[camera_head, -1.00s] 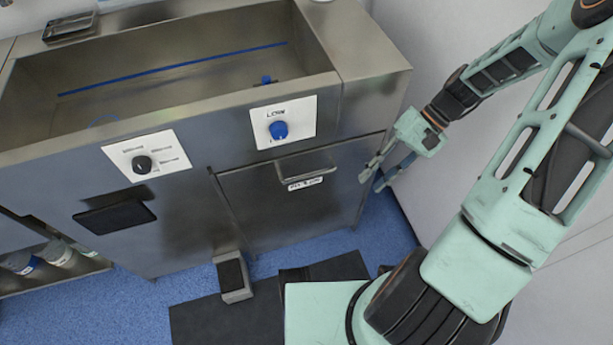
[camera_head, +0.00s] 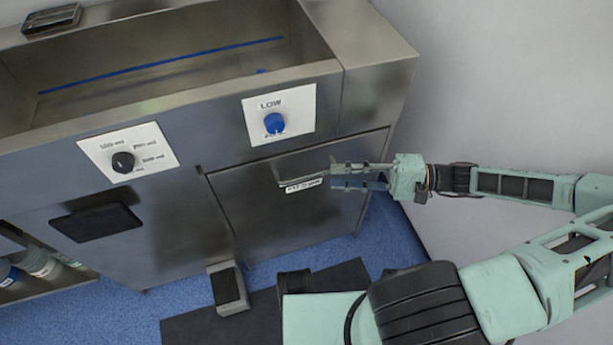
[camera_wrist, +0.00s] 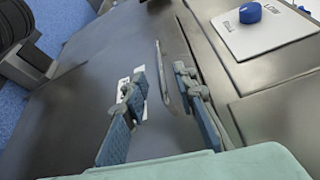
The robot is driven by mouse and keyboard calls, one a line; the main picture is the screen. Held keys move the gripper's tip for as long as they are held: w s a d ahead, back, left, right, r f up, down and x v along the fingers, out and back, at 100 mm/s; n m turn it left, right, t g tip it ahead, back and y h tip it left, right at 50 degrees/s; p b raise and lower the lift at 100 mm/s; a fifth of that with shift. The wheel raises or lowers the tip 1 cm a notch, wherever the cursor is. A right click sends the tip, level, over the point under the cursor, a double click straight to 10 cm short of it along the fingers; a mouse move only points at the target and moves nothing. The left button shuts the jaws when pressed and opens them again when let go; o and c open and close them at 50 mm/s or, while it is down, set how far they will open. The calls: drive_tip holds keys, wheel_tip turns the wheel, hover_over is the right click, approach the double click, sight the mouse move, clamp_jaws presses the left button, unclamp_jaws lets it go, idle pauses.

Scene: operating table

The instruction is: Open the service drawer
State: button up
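The service drawer (camera_head: 270,220) is a steel front panel below the blue knob, and it looks shut. Its metal bar handle (camera_head: 296,180) shows partly, with its right end hidden behind my fingers. My gripper (camera_head: 335,175) has come in from the right and overlaps the right end of the handle. In the wrist view the fingers (camera_wrist: 160,75) are apart, and the handle (camera_wrist: 163,78) runs between them in the picture. I cannot tell whether either finger touches it. A white label (camera_wrist: 130,90) is partly hidden behind the left finger.
A steel basin rim (camera_head: 370,60) lies above the drawer. A blue knob (camera_head: 274,123) and a black knob (camera_head: 122,162) sit on white plates. A grey pedal (camera_head: 228,288) stands on the floor. A pale wall (camera_head: 490,90) is at the right.

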sight(307, 175)
drive_tip(key=a, duration=0.2)
drive_tip(key=a+b, duration=0.1)
drive_tip(key=a, duration=0.2)
drive_tip(key=w+a, duration=0.1)
drive_tip(key=a, duration=0.2)
drive_tip(key=shift+a+f, duration=0.25)
drive_tip(key=shift+f, duration=0.1)
clamp_jaws()
drive_tip(key=shift+s, duration=0.1)
